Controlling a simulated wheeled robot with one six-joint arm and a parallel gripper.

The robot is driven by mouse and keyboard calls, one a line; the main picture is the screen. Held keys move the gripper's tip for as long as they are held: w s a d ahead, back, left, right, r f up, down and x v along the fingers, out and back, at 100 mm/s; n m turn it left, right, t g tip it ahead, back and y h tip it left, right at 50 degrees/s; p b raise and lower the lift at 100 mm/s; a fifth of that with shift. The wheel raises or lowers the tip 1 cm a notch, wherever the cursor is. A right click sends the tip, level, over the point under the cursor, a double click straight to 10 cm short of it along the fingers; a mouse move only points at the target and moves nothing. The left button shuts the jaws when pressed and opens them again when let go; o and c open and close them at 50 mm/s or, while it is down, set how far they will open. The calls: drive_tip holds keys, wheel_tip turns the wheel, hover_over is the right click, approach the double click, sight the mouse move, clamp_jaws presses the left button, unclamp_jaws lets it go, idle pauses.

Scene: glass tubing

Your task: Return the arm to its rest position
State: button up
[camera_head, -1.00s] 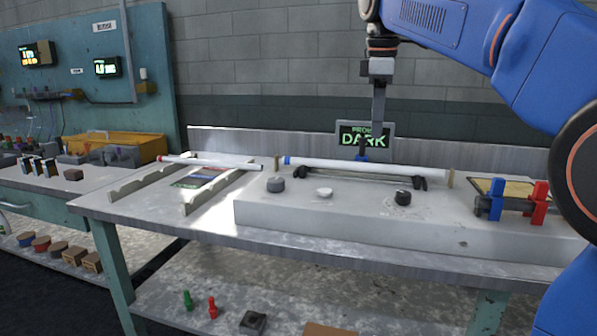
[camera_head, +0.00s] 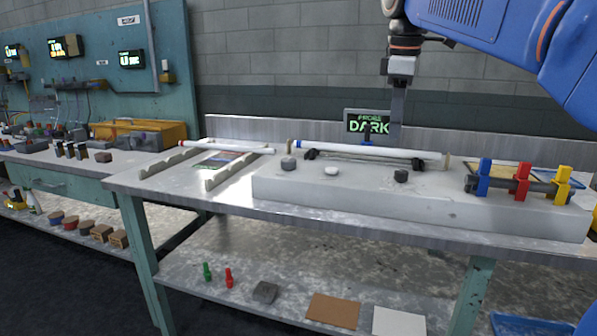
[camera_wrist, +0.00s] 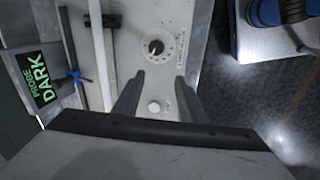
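My gripper (camera_head: 397,118) hangs above the back of the grey test block (camera_head: 330,197), apart from it. The wrist view shows its two dark fingers (camera_wrist: 157,88) spread with nothing between them. My arm's blue links fill the upper right of the head view.
A second thin tube (camera_head: 228,147) lies across a pale notched rack (camera_head: 228,172) at left. Blue, red and yellow clips (camera_head: 522,180) stand at the block's right. A black dial (camera_head: 401,176) sits on the block. The lower shelf (camera_head: 190,277) holds small parts. Open air surrounds my gripper.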

drive_tip(key=s+d+f+m, duration=0.2)
drive_tip(key=s+f+m, duration=0.2)
drive_tip(key=s+f, duration=0.5)
drive_tip(key=s+d+f+m+t, duration=0.1)
drive_tip(key=s+f+m, duration=0.4)
drive_tip(key=s+f, duration=0.5)
drive_tip(key=s+d+f+m+t, duration=0.1)
drive_tip(key=s+d+f+m, duration=0.2)
drive_tip(key=s+f, duration=0.7)
wheel_tip(320, 180, down, 6)
drive_tip(key=shift+s+d+f+m+y, duration=0.15)
drive_tip(key=shift+d+m+y, duration=0.2)
drive_tip(key=shift+m, duration=0.35)
